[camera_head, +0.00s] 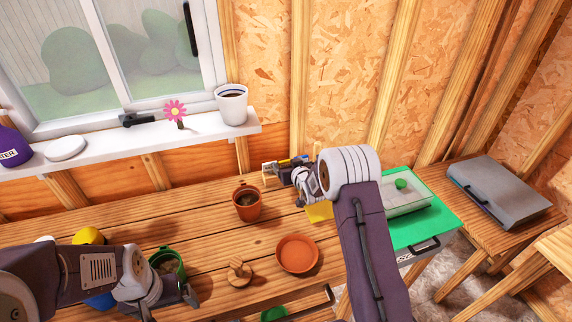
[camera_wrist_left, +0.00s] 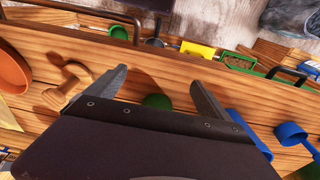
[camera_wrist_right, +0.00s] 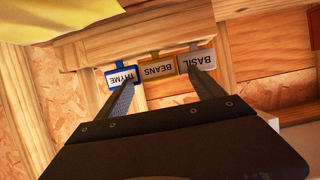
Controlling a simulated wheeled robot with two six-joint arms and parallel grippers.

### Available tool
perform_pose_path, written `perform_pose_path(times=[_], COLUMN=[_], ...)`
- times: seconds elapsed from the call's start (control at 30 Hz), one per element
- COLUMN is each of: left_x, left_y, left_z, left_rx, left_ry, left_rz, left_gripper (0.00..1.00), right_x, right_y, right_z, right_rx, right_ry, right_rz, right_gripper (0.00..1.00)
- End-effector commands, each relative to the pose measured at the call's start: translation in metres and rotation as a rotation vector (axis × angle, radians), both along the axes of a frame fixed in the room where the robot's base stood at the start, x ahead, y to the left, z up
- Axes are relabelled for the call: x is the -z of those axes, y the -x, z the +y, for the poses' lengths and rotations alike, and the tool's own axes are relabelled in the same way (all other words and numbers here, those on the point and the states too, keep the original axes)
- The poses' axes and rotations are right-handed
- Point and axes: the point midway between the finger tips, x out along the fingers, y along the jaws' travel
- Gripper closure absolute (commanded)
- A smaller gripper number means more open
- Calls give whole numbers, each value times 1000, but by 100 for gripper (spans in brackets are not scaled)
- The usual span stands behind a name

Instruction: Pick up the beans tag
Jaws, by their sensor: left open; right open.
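The beans tag (camera_wrist_right: 158,69) is a tan-framed label reading BEANS, upside down in the right wrist view. It hangs from a wooden rack (camera_wrist_right: 145,42), between the blue thyme tag (camera_wrist_right: 122,78) and the grey basil tag (camera_wrist_right: 198,62). My right gripper (camera_wrist_right: 162,82) is open and empty, with one fingertip by the thyme tag and the other by the basil tag. The beans tag shows between the fingers; I cannot tell how far off it is. My left gripper (camera_wrist_left: 158,78) is open and empty over the bench's front. In the head view the right gripper largely hides the tags.
On the bench (camera_head: 190,235) are a terracotta pot (camera_head: 247,204), a terracotta saucer (camera_head: 297,253) and a small wooden tool (camera_head: 239,272). A green pot (camera_head: 167,262) is by my left gripper. The windowsill (camera_head: 115,146) holds a white pot (camera_head: 231,107).

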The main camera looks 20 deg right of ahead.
Motion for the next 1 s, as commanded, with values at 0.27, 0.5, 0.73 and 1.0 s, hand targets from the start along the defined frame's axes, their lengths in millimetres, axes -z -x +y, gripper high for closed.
perform_pose_path(times=[0.27, 0.5, 0.73, 1.0], left_x=[0, 0, 0, 0], left_y=[0, 0, 0, 0], left_z=[0, 0, 0, 0], left_rx=[0, 0, 0, 0], left_ry=[0, 0, 0, 0], left_rz=[0, 0, 0, 0], left_gripper=[8, 8, 8, 8], right_x=[3, 3, 2, -51], right_y=[-5, -4, -4, -5], right_z=[0, 0, 0, 0], right_rx=[0, 0, 0, -1], right_ry=[0, 0, 0, 2], right_rz=[0, 1, 1, -6], right_gripper=[25, 86, 86, 86])
